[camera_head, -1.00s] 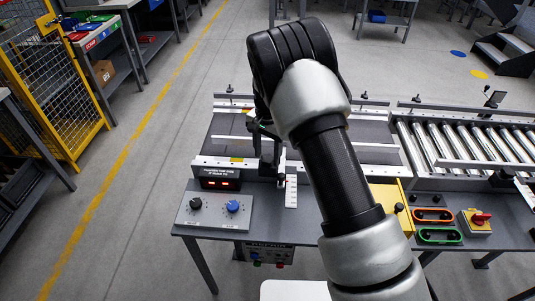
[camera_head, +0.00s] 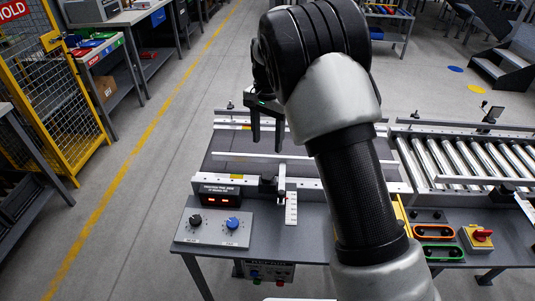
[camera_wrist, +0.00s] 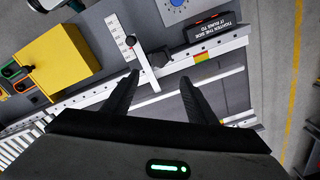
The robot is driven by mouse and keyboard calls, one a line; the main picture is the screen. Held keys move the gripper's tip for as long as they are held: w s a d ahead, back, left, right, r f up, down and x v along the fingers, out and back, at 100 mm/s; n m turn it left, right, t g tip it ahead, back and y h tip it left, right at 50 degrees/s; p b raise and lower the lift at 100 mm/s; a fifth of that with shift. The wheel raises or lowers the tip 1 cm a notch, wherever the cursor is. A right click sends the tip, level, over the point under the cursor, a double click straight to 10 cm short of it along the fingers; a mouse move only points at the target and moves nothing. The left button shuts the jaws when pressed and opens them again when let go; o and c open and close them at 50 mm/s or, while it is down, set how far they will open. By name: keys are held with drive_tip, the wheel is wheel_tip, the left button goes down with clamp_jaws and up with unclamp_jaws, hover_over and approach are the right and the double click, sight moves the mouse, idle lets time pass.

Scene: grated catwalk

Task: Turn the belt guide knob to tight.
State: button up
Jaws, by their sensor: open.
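A black knob-like block (camera_head: 268,185) sits on the near guide rail of the belt, beside a white pointer bar and a white scale (camera_head: 291,208). The block also shows in the wrist view (camera_wrist: 160,57), just beyond my fingertips. Which part is the belt guide knob is not labelled legibly. My gripper (camera_head: 267,143) is open and empty above the belt, apart from the block. In the wrist view its fingers (camera_wrist: 160,80) are spread, with the rail and pointer bar showing between them. My arm hides part of the belt's right side.
A grey panel with a black dial (camera_head: 195,221) and a blue dial (camera_head: 232,223) stands at the front left, below a red-lit display (camera_head: 221,200). A roller conveyor (camera_head: 465,160) and a red-and-yellow switch (camera_head: 482,236) are at the right. Floor at the left is clear.

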drive_tip(key=shift+r, duration=1.9)
drive_tip(key=shift+r, duration=0.1)
